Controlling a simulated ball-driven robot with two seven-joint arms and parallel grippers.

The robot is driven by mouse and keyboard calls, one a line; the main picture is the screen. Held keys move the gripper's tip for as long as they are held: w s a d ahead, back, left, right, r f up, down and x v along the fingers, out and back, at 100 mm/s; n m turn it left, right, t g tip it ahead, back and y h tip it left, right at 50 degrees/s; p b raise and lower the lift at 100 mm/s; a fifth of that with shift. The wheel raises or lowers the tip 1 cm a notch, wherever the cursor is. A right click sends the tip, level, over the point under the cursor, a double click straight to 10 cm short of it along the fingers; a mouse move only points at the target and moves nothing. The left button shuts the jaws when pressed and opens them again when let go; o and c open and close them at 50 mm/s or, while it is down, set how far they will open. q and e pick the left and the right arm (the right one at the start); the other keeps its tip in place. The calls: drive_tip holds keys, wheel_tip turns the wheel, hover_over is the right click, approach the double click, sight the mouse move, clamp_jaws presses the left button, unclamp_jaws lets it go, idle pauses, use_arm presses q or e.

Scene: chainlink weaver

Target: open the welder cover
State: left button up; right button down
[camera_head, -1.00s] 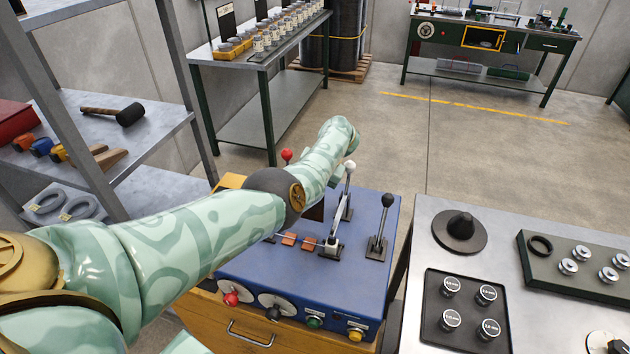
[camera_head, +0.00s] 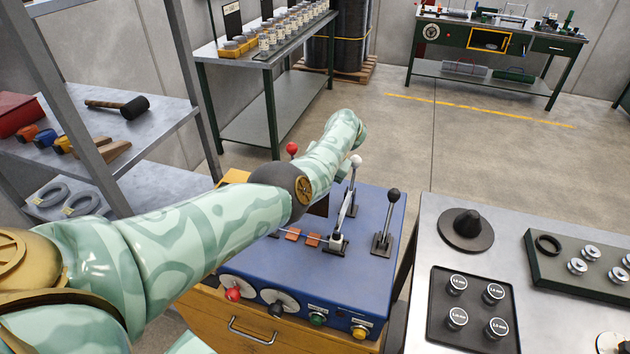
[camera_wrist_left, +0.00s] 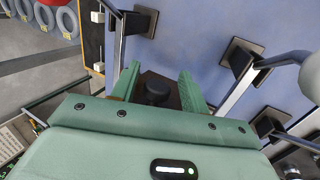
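The welder is a blue box (camera_head: 270,262) with levers on top, on a wooden drawer unit. A white-knobbed lever (camera_head: 348,205) and a black-knobbed lever (camera_head: 386,224) stand at its right; a red knob (camera_head: 292,149) shows behind my forearm. My left arm reaches over the box and hides its back middle and the gripper in the head view. In the left wrist view, my left gripper (camera_wrist_left: 158,76) has its green fingers apart, with a dark block and a round black knob (camera_wrist_left: 158,90) between or beyond them. I cannot tell whether they touch it. The cover cannot be clearly told apart. My right gripper is out of view.
A metal table (camera_head: 425,320) stands close on the right with a black tray (camera_head: 440,335), a dark cone (camera_head: 466,228) and a rack of rollers. Shelves (camera_head: 165,110) with a mallet (camera_head: 132,107) are on the left. Open floor lies behind.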

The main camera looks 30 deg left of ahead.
use_arm(q)
drive_tip(key=shift+r, duration=0.1)
drive_tip(key=p+v, duration=0.4)
drive_tip(key=v, duration=1.2)
drive_tip(key=shift+r, duration=0.1)
